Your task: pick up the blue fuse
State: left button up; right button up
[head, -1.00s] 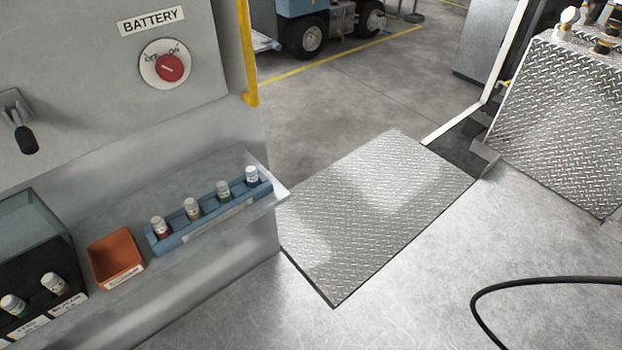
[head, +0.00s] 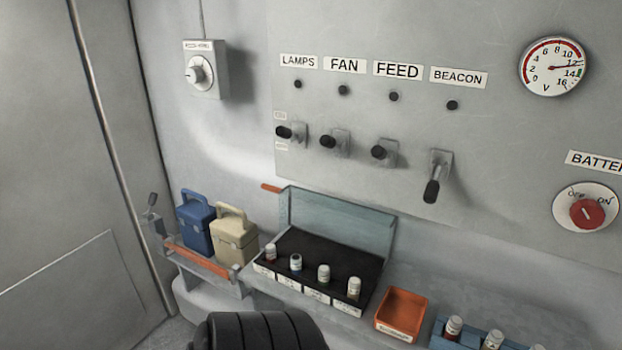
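Several white-capped fuses stand in a row in the black fuse box (head: 330,262) with its lid open, at the lower middle of the head view. The second from the left, a fuse with a dark bluish lower part (head: 296,263), looks blue, but it is small. The blue fuse rack (head: 455,338) is cut off at the lower right. The rack's right end is out of view. Neither of my grippers is in view.
An orange tray (head: 401,313) sits between box and rack on the grey shelf (head: 425,283). Blue (head: 195,225) and beige (head: 234,242) cases stand left of the box. Switch levers (head: 433,185) and a red battery knob (head: 587,214) stick out from the panel above.

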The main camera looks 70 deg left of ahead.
aim_at(297, 259)
jog(key=u, duration=2.25)
jog(key=i+l+z, duration=0.1)
jog(key=i+l, duration=0.05)
jog(key=i, duration=0.05)
